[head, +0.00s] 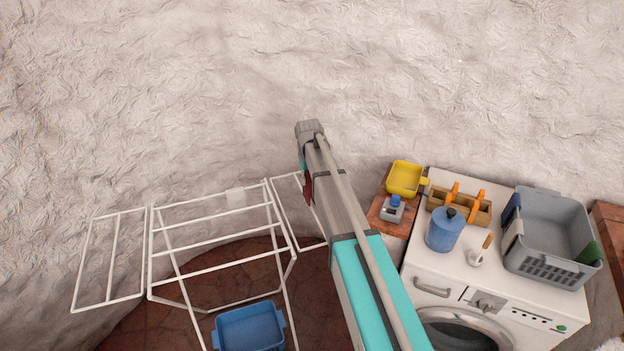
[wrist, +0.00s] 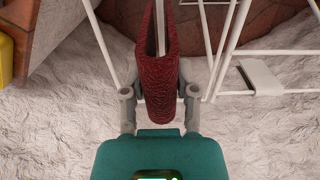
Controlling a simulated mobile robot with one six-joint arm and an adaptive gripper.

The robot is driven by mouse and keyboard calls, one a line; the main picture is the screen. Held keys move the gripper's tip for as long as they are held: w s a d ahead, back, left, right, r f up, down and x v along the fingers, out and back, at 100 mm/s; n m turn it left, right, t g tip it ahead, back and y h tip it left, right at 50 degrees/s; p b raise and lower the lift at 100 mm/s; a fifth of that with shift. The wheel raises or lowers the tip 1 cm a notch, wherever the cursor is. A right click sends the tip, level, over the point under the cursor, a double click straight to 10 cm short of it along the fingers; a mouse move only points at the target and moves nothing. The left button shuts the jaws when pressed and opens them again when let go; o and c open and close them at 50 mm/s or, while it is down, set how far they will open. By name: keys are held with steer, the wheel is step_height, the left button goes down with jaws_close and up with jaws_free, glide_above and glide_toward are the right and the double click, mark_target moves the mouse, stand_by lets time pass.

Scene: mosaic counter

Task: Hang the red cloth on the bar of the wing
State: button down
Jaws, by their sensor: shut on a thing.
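The red cloth (wrist: 159,80) is folded and held between the two fingers of my gripper (wrist: 160,98) in the wrist view. A white bar runs between the two sides of its fold; I cannot tell whether they touch. In the head view only a dark red strip of the cloth (head: 308,188) shows beside my arm, which hides the gripper. The cloth is at the right wing (head: 285,178) of the white drying rack (head: 213,217). Part of that wing is hidden behind my arm.
A blue basin (head: 249,329) is low under the rack. To the right, a washing machine (head: 440,270) carries a blue canister (head: 445,231), a wooden caddy and a grey basket (head: 553,235). A yellow tub (head: 405,178) stands beside it. A rough pale wall is behind.

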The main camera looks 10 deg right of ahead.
steer(key=shift+f+b, duration=6.3)
steer(key=shift+f, duration=0.15)
steer(key=shift+f, duration=0.1)
steer(key=shift+c, duration=1.5)
jaws_free()
